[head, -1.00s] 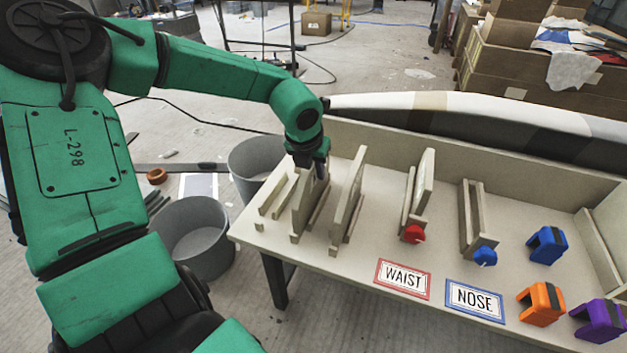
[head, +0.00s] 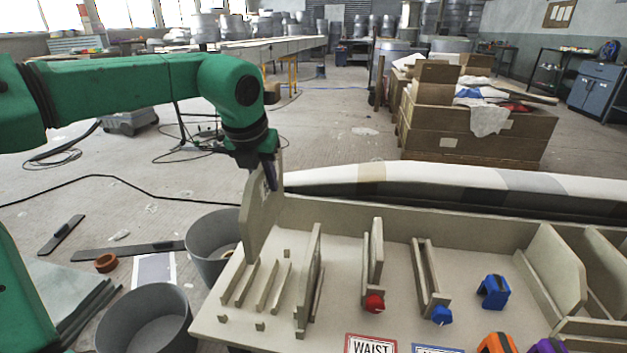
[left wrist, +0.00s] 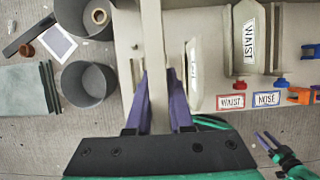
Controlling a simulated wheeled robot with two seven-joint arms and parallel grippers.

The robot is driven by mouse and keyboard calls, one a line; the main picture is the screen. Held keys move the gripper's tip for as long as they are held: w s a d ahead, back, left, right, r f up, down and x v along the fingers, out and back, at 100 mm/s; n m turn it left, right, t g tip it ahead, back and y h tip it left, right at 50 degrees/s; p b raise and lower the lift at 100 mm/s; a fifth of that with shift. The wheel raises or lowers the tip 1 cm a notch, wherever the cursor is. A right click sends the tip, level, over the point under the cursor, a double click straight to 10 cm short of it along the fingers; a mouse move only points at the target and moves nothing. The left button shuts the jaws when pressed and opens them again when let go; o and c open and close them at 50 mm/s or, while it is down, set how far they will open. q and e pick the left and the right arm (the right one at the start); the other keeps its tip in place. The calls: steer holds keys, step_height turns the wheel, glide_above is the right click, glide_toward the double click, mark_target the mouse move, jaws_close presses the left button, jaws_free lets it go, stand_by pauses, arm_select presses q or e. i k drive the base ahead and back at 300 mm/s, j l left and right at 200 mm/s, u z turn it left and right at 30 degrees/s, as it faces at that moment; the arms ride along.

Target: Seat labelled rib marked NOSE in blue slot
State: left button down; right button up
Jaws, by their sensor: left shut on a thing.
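My left gripper (head: 270,178) is shut on a tall beige rib (head: 258,220), held upright above the rack at the table's left end. The left wrist view shows this rib (left wrist: 155,60) between the purple fingers (left wrist: 157,95); no marking on it can be read. The blue slot (head: 430,280), two upright rails with a blue knob (head: 441,315), stands empty to the right. The NOSE card (left wrist: 267,98) lies in front of it, mostly cut off in the head view. My right gripper (left wrist: 265,138) shows small in the left wrist view, fingers apart and empty.
Another rib (head: 313,275) stands in the rack (head: 262,285). A rib labelled WAIST (left wrist: 248,38) fills the slot with the red knob (head: 374,303), between rack and blue slot. Blue (head: 494,291) and orange (head: 496,343) clamps lie right. Grey bins (head: 150,320) stand left.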

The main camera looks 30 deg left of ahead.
mark_target(423, 229)
steer(key=k, duration=1)
